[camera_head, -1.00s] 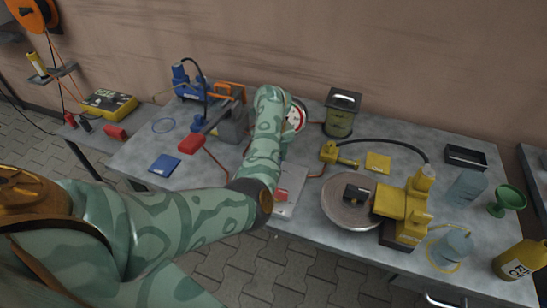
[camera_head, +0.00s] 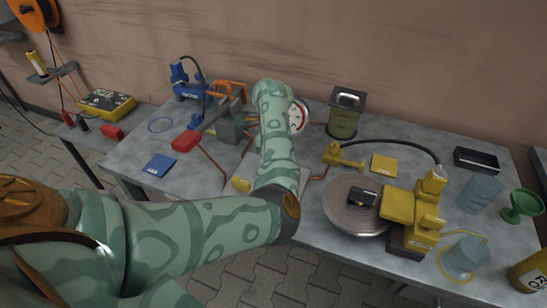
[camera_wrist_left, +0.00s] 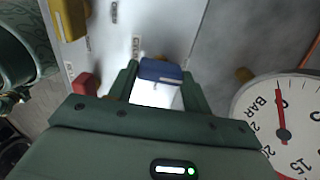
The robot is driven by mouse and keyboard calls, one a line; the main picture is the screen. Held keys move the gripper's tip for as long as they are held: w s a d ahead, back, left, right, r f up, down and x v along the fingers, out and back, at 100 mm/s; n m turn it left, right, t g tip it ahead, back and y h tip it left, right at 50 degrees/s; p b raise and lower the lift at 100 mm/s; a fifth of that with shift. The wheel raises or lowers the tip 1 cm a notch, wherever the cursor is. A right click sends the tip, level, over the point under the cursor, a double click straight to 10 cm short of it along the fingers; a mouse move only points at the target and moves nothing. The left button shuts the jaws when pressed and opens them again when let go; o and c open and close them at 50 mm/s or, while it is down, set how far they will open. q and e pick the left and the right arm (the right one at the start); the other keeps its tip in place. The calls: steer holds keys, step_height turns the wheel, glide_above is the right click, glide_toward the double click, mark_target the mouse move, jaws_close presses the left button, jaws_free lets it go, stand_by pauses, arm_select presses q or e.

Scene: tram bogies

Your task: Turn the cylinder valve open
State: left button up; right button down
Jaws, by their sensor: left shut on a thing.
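My left gripper (camera_wrist_left: 158,92) has its two green fingers closed on a blue block-shaped handle (camera_wrist_left: 160,70) with a pale face below it, above a light grey panel (camera_wrist_left: 110,40). Whether this handle is the cylinder valve I cannot tell. Small lettering on the panel is too blurred to read surely. A yellow handle (camera_wrist_left: 68,18) and a red handle (camera_wrist_left: 85,85) sit left of the gripper. A round BAR gauge (camera_wrist_left: 283,120) with a red needle stands to its right. In the head view my left forearm hides the gripper; the yellow handle (camera_head: 241,184) and gauge (camera_head: 298,116) show beside it.
On the bench (camera_head: 120,160), a round turntable-like disc (camera_head: 345,218) and yellow machine (camera_head: 400,205) stand right of my arm. A lantern-like canister (camera_head: 344,115) is behind. A blue vise-like device (camera_head: 188,85) and a red block (camera_head: 186,142) are left.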

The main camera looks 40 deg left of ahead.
arm_select(q)
steer(key=shift+r, duration=0.1)
arm_select(e)
steer(key=shift+d+f, duration=0.1)
steer(key=shift+f, duration=0.05)
stand_by(0.3)
arm_select(q)
steer(key=o, duration=1)
step_height(320, 180, up, 16)
steer(key=p, duration=0.6)
steer(key=shift+r, duration=0.1)
arm_select(e)
step_height(320, 180, up, 6)
steer(key=w, duration=0.2)
steer(key=shift+t, duration=0.3)
